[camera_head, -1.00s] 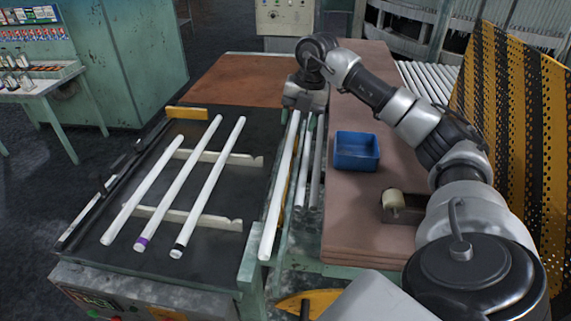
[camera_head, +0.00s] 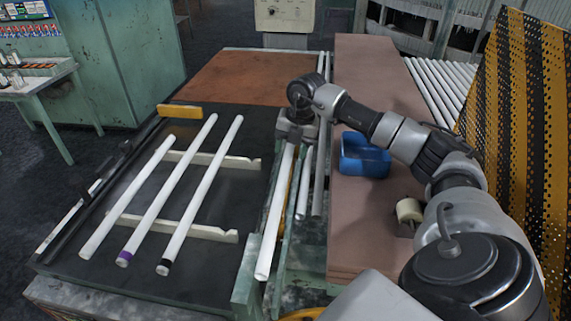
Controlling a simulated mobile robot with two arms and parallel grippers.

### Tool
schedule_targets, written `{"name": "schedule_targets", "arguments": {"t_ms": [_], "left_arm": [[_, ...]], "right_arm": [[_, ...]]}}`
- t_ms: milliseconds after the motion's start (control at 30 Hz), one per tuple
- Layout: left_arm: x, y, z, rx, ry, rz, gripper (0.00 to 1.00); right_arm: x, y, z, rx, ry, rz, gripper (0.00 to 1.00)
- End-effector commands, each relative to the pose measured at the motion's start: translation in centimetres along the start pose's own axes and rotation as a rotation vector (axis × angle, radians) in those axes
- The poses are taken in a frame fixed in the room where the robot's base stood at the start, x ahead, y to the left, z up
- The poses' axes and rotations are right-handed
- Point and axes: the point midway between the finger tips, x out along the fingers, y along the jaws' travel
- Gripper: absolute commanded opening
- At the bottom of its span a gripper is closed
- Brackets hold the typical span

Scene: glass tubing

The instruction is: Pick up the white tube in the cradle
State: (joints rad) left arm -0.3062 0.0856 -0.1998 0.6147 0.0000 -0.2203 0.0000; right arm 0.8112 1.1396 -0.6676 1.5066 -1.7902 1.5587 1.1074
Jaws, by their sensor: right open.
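A white tube (camera_head: 276,215) lies lengthwise along the narrow channel between the dark table and the brown bench, its near end open toward me. My right gripper (camera_head: 296,135) is over its far part, pointing down. It is open; its fingers are small, and I cannot tell whether they straddle or touch the tube. Three more white tubes lie side by side across two pale notched rails (camera_head: 200,232) on the dark table: a plain tube (camera_head: 128,197), a purple-banded tube (camera_head: 168,190) and a black-banded tube (camera_head: 202,193). My left gripper is not in view.
Thin grey bars (camera_head: 319,175) run just right of the channel tube. A blue bin (camera_head: 362,160) on the brown bench (camera_head: 350,230) is partly behind my right arm. A cream roller (camera_head: 409,210) is nearer. A yellow block (camera_head: 180,111) stands at the dark table's far edge.

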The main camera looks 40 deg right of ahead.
Motion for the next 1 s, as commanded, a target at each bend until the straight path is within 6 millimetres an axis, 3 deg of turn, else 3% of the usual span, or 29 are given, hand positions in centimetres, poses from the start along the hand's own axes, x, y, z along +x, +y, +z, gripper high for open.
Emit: {"name": "schedule_targets", "arguments": {"t_ms": [67,200,500,833,1000], "left_arm": [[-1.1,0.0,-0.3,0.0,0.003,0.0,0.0],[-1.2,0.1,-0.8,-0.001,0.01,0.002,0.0],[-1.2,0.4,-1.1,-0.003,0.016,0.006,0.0],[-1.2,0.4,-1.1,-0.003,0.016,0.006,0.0],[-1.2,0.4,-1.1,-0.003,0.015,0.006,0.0]], "right_arm": [[1.0,0.3,-0.2,-0.001,0.005,-0.003,0.56],[2.8,0.2,-0.1,0.0,0.002,-0.002,0.56],[3.3,0.2,-0.1,-0.001,0.0,0.0,0.55],[3.3,0.2,-0.1,0.0,0.0,0.0,0.04],[3.3,0.2,-0.1,0.0,0.0,0.0,0.02]]}}
